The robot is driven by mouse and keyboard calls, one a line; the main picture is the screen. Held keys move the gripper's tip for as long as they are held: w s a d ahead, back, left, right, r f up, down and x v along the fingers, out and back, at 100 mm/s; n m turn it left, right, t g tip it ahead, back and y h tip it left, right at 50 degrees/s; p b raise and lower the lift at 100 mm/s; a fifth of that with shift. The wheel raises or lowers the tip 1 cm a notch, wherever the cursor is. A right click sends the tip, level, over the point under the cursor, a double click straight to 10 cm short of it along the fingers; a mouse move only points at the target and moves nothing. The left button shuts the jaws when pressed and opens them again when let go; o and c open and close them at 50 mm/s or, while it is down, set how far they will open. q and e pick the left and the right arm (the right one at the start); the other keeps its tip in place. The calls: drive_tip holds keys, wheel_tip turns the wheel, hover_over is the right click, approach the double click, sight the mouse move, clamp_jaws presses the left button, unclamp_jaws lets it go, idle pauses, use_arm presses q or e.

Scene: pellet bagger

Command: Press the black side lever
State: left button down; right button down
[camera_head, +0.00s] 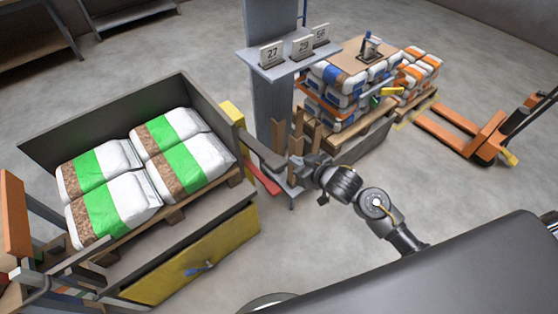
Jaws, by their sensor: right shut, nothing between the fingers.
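The black side lever (262,152) is a dark bar that sticks out to the right from the side of the pellet bagger, below a yellow block (232,114). My right gripper (296,168) is shut and empty at the lever's outer end. It looks very close to the lever, but I cannot tell whether they touch. A red bar (263,178) lies just below the lever. My left gripper is not in view.
The bagger's dark-walled bin (105,118) holds several white and green bags on a pallet. A grey post (270,95) carries a shelf with number cards behind the lever. A loaded pallet (362,142) and an orange pallet jack (480,135) stand beyond.

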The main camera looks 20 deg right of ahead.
drive_tip(key=shift+w, duration=0.1)
hover_over(280, 164)
drive_tip(key=f, duration=0.4)
drive_tip(key=shift+w+a+f, duration=0.2)
drive_tip(key=shift+w+a, duration=0.1)
drive_tip(key=shift+w, duration=0.1)
drive_tip(key=shift+s+d+f, duration=0.1)
drive_tip(key=shift+s+f, duration=0.05)
drive_tip(key=shift+f, duration=0.5)
drive_tip(key=shift+s+d+f, duration=0.1)
drive_tip(key=shift+s+f, duration=0.05)
drive_tip(key=shift+f, duration=0.45)
drive_tip(key=shift+s+f, duration=0.15)
drive_tip(key=shift+f, duration=0.6)
